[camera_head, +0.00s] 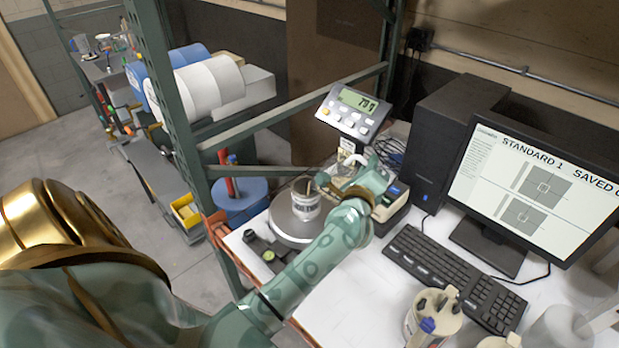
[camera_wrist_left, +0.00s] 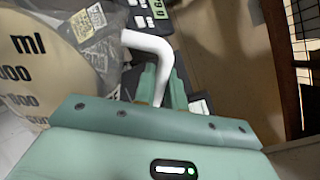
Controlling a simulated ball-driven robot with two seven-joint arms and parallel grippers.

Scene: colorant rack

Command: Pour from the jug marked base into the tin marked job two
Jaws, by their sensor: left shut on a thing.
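My left gripper (camera_head: 362,182) reaches over the bench beside the scale. In the left wrist view its fingers (camera_wrist_left: 158,88) are shut on the white handle (camera_wrist_left: 150,44) of a jug (camera_wrist_left: 40,75), whose pale side carries ml graduations. The jug is close to the scale, largely hidden by my gripper in the head view; its base mark and exact tilt cannot be made out. My right gripper is out of view.
The scale display (camera_head: 352,108) stands behind the tin. A keyboard (camera_head: 455,280), monitor (camera_head: 535,190) and computer tower (camera_head: 440,130) fill the right side. Containers (camera_head: 432,318) stand at the front right. A green rack post (camera_head: 180,110) rises at the left.

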